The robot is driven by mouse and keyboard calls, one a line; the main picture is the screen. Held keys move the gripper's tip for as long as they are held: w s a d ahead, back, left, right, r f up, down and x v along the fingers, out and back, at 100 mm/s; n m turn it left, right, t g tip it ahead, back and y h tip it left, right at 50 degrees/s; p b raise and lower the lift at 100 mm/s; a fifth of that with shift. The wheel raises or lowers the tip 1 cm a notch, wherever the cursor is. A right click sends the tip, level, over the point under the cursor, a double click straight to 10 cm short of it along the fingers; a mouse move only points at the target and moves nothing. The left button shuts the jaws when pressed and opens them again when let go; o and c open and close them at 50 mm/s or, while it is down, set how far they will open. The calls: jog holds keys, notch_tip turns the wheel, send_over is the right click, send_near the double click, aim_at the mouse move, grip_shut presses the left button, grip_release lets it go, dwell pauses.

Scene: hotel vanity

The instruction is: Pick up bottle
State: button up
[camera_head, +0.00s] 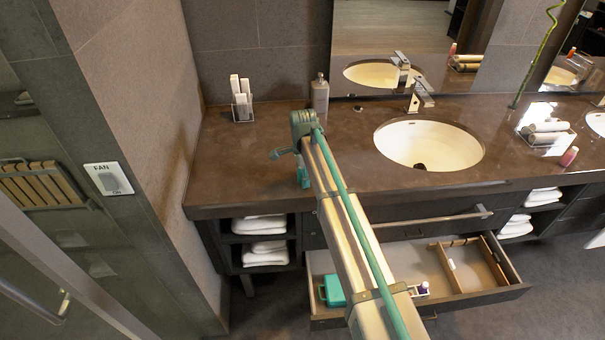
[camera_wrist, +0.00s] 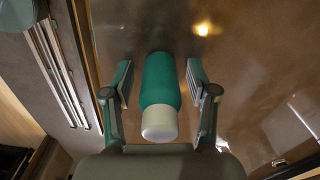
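A teal bottle with a white cap (camera_wrist: 160,92) shows in the middle of the wrist view, its cap toward me. My gripper (camera_wrist: 158,75) is open, with one finger on each side of the bottle and a visible gap at both sides. In the head view my arm reaches over the front left part of the counter and hides much of its own end. I cannot clearly tell the teal bottle from my teal arm parts there.
A soap dispenser (camera_head: 320,95) and a white holder (camera_head: 241,105) stand at the back of the brown counter (camera_head: 235,165). The sink (camera_head: 428,145) is right of my arm. Below, an open drawer (camera_head: 490,285) juts out, holding a teal box (camera_head: 332,291).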

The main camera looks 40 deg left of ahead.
grip_shut()
jog(key=shift+r, duration=0.15)
